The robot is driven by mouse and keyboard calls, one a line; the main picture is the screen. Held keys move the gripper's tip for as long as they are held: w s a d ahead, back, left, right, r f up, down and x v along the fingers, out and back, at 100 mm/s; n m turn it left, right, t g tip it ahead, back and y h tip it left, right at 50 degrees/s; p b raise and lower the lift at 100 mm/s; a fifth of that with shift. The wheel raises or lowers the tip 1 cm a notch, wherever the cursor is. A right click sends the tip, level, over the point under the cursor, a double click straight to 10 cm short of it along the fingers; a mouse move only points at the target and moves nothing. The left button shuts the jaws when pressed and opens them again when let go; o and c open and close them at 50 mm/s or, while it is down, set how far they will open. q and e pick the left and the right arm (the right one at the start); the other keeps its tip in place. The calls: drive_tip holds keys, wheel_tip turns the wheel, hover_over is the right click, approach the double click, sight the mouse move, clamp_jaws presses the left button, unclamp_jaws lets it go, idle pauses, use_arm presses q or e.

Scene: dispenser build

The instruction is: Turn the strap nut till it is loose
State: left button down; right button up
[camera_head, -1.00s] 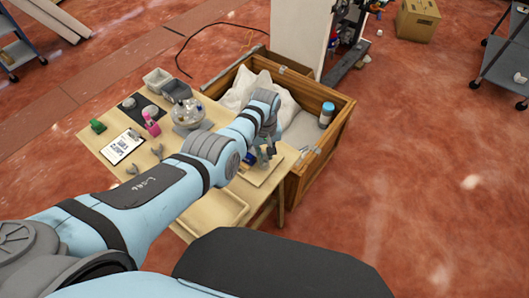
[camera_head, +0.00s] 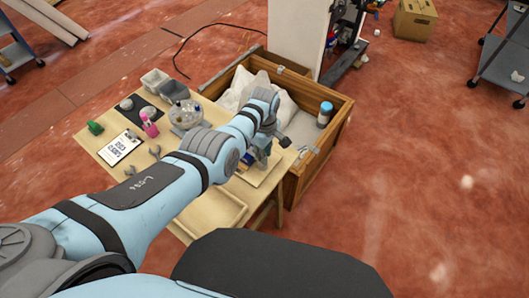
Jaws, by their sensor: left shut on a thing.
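My left gripper (camera_head: 283,139) is a small dark shape past the end of my pale blue arm. It is over the table's right end, close to the near-left wall of the wooden crate (camera_head: 327,146). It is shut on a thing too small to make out. A grey metal bracket (camera_head: 304,151) sits on the crate's near edge, just right of the gripper. I cannot make out the strap nut; it is too small or hidden by my arm. My right gripper is not in view.
A blue-capped jar (camera_head: 325,114) and white sacking are in the crate.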

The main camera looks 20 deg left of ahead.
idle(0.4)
use_arm(q)
drive_tip(key=c, duration=1.5)
unclamp_jaws()
drive_tip(key=shift+r, duration=0.1)
wheel_tip(320, 180, up, 12)
drive_tip(key=shift+f, duration=0.1)
